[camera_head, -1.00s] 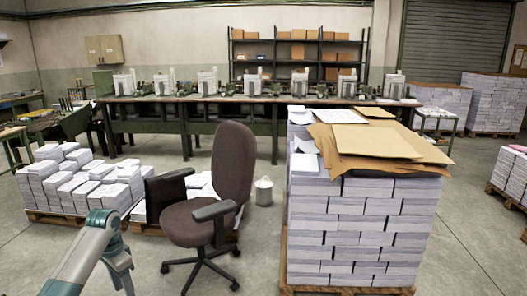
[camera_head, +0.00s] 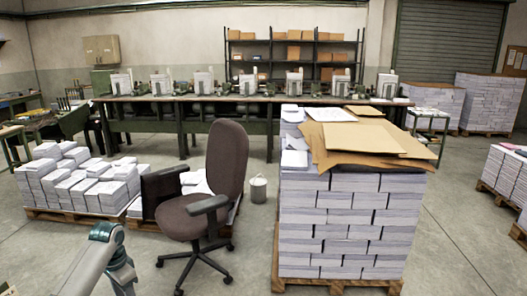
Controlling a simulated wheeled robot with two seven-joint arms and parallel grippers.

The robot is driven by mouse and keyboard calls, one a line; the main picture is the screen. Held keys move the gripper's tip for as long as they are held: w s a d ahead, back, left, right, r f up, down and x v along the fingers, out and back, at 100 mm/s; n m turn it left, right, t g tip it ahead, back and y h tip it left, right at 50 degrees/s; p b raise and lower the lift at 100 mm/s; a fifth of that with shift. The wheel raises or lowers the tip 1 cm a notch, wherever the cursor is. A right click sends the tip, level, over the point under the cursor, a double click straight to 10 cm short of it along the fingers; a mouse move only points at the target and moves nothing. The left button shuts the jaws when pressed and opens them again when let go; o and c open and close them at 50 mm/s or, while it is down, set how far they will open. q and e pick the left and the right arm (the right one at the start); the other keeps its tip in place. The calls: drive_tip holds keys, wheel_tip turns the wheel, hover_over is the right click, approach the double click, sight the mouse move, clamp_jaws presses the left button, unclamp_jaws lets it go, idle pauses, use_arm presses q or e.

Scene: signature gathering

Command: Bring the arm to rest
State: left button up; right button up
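One of my arms (camera_head: 98,262) comes in at the lower left of the head view, bent at a joint, with its lower end cut off by the bottom edge. No gripper fingers show on it. My other arm is out of view. Neither gripper can be seen, so nothing shows as held.
An office chair (camera_head: 207,190) stands just beyond my arm. A tall paper stack (camera_head: 348,225) on a pallet, topped by brown cardboard (camera_head: 352,138), is right of centre. Low paper stacks (camera_head: 75,185) sit at left. A long bench (camera_head: 235,100) runs behind.

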use_arm(q)
drive_tip(key=s+d+f+t, duration=0.1)
drive_tip(key=s+d+f, duration=0.6)
drive_tip(key=s, duration=0.3)
drive_tip(key=s+d+f, duration=0.7)
drive_tip(key=s+f, duration=0.1)
drive_tip(key=s, duration=0.2)
drive_tip(key=s+d+r+n+t, duration=0.1)
drive_tip(key=s+d+r+n, duration=0.15)
drive_tip(key=s, duration=0.85)
drive_tip(key=s+d+r+n+t, duration=0.1)
drive_tip(key=s+d+r+n, duration=0.15)
drive_tip(key=s, duration=0.95)
wheel_tip(320, 180, down, 29)
drive_tip(key=g, duration=0.1)
drive_tip(key=s+a+f+b, duration=0.1)
drive_tip(key=s+a+f, duration=0.1)
drive_tip(key=s+f, duration=0.7)
drive_tip(key=s+a+f+g, duration=0.1)
drive_tip(key=s+f, duration=0.8)
drive_tip(key=s, duration=0.1)
drive_tip(key=shift+a+f+m+b, duration=0.25)
drive_tip(key=shift+a+m+b, duration=0.05)
drive_tip(key=shift+a+b, duration=0.1)
use_arm(e)
drive_tip(key=shift+d+f, duration=0.25)
drive_tip(key=shift+f, duration=0.2)
drive_tip(key=shift+d+f, duration=0.2)
drive_tip(key=shift+f, duration=0.25)
